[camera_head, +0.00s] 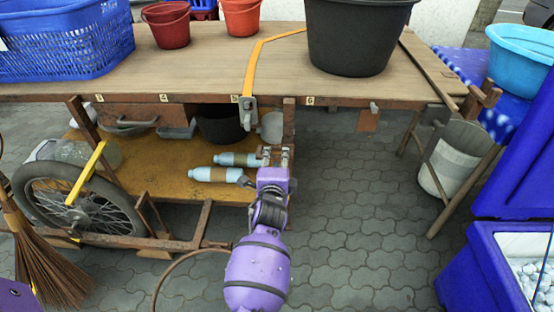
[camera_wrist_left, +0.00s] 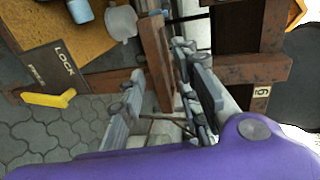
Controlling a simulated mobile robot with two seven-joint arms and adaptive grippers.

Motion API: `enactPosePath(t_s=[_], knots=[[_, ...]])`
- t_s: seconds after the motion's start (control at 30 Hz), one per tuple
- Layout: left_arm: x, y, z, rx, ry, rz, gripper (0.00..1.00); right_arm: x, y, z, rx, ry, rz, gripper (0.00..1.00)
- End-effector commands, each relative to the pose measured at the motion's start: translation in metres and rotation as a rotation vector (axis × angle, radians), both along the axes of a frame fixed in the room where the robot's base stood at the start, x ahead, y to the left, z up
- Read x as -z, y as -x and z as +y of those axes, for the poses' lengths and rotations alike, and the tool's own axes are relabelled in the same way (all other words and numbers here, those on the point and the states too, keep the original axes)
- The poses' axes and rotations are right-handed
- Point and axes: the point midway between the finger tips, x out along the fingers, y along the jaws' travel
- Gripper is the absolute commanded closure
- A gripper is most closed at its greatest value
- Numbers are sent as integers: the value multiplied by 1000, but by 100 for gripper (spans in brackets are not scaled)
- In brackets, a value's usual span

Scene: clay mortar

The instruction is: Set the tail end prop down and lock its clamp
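A brown wooden post (camera_head: 288,118) hangs below the cart's front edge near the label 6; it looks like the tail end prop. My left gripper (camera_head: 275,157) is at its lower part. In the left wrist view the post (camera_wrist_left: 155,55) comes down between the fingers of my left gripper (camera_wrist_left: 163,100), which stand apart with visible gaps on both sides. A dark plate marked LOCK (camera_wrist_left: 62,68) and a yellow lever (camera_wrist_left: 48,99) show at the left of the wrist view. I cannot tell the clamp's state. My right gripper is not in view.
The cart top (camera_head: 210,68) carries a black tub (camera_head: 355,35), red buckets and a blue basket (camera_head: 65,45). Pale blue bottles (camera_head: 215,174) lie on the lower shelf (camera_head: 170,182). A wheel (camera_head: 85,205) is at left. Blue coolers stand at right; paving between is clear.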

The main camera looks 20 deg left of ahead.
Motion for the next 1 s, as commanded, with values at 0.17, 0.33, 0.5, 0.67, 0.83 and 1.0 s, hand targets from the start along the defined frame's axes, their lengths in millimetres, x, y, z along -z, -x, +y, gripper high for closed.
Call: enactPosePath(t_s=[0.17,0.33,0.5,0.67,0.83,1.0], knots=[[5,-16,5,0,0,0,70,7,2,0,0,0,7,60],[4,-19,5,0,2,-1,70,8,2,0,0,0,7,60],[4,-19,5,0,2,-1,74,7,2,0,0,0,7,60],[4,-19,5,0,2,-1,95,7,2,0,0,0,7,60],[4,-18,5,0,1,0,100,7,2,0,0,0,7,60],[4,-18,5,0,1,0,100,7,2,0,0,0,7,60]])
